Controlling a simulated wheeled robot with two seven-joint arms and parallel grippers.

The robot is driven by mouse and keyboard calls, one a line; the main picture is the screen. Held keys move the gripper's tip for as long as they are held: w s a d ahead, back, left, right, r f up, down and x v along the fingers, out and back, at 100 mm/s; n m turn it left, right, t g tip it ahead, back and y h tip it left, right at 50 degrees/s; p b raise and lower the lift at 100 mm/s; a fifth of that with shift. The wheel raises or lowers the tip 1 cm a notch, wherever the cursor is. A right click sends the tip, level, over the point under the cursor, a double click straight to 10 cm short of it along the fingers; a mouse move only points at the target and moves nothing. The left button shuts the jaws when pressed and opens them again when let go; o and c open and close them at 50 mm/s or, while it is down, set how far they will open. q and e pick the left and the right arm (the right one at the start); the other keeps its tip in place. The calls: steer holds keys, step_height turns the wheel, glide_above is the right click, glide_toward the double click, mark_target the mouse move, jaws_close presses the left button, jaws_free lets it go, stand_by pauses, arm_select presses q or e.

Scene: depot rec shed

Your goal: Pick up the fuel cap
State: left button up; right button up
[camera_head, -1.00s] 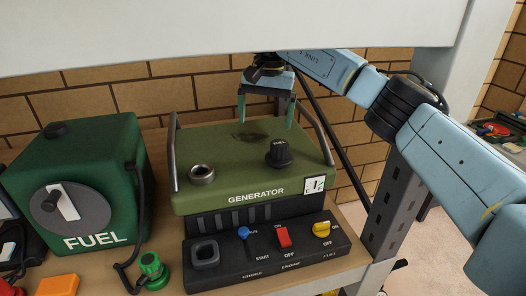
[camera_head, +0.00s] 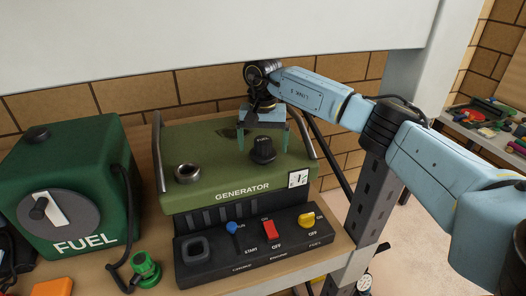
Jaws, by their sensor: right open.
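The fuel cap appears to be the black knob-like cap (camera_head: 263,151) with small white lettering on its top. It sits upright on the green top of the generator (camera_head: 215,150), right of an open metal filler neck (camera_head: 187,173). My right gripper (camera_head: 263,143) is open and points down, with one greenish fingertip to each side of the cap in the picture. The fingers look apart from the cap. I cannot tell whether they are level with it or a little behind it. My left gripper is out of view.
The generator has metal side bars and a front switch panel (camera_head: 250,252). A green fuel can (camera_head: 85,170) stands to the left, with a hose and green fitting (camera_head: 145,268) in front. A white beam (camera_head: 210,35) crosses above; a slotted post (camera_head: 368,200) stands right.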

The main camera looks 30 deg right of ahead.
mark_target(263, 140)
steer(key=shift+f, duration=1)
steer(key=c, duration=1.1)
steer(key=shift+o, duration=0.2)
step_height(263, 140, up, 10)
steer(key=shift+r+b, duration=0.1)
steer(key=shift+b, duration=0.95)
